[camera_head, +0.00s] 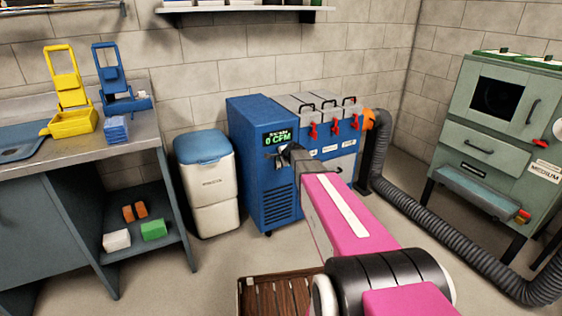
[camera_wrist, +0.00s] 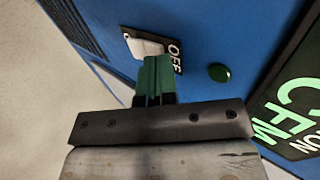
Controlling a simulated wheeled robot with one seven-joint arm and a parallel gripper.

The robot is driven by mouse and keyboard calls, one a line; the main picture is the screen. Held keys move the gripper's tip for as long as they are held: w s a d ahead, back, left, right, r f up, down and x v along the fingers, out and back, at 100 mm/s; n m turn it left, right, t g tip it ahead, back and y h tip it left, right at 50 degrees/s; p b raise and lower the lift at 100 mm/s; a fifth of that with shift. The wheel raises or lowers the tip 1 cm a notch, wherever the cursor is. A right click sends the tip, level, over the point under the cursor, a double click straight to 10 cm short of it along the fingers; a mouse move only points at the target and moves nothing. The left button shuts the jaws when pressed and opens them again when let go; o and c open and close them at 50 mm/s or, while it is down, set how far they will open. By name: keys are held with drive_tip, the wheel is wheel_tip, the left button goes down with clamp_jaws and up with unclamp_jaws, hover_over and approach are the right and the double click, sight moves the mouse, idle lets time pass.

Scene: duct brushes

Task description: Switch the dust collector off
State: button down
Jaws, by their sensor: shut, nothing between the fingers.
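The dust collector (camera_head: 268,185) is a blue cabinet against the back wall, with a lit green display (camera_head: 278,138) reading 0 CFM. In the wrist view, its blue front (camera_wrist: 215,30) carries a pale switch (camera_wrist: 145,46) on a dark plate with the word OFF beside it. My gripper (camera_wrist: 158,62) is shut and empty, its green fingertips right at the lower edge of the switch. I cannot tell whether they touch it. In the head view, my pink arm reaches to the cabinet front, and the wrist largely hides the switch area.
A green round button or lamp (camera_wrist: 219,72) is right of the switch. A white bin with a blue lid (camera_head: 207,180) stands left of the cabinet. A grey hose (camera_head: 415,212) runs right toward a green machine (camera_head: 500,130). A wooden crate (camera_head: 275,280) is below my arm.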

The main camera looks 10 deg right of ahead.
drive_tip(key=v, duration=1.3)
drive_tip(key=shift+r, duration=0.15)
drive_tip(key=shift+w, duration=0.1)
drive_tip(key=s+f+n+g+h, duration=0.1)
drive_tip(key=s+f+n+g, duration=0.2)
drive_tip(key=s, duration=0.6)
drive_tip(key=s+a+f+n+g+h, duration=0.1)
drive_tip(key=s+f+n+g, duration=0.2)
drive_tip(key=s, duration=0.7)
drive_tip(key=s+a+f+n+g+h, duration=0.1)
drive_tip(key=s+f+n+g, duration=0.2)
drive_tip(key=s+f+n, duration=0.3)
drive_tip(key=s+n, duration=0.2)
drive_tip(key=s, duration=0.1)
drive_tip(key=shift+s+f+g, duration=0.3)
drive_tip(key=shift+s+g, duration=0.1)
drive_tip(key=shift+a, duration=0.1)
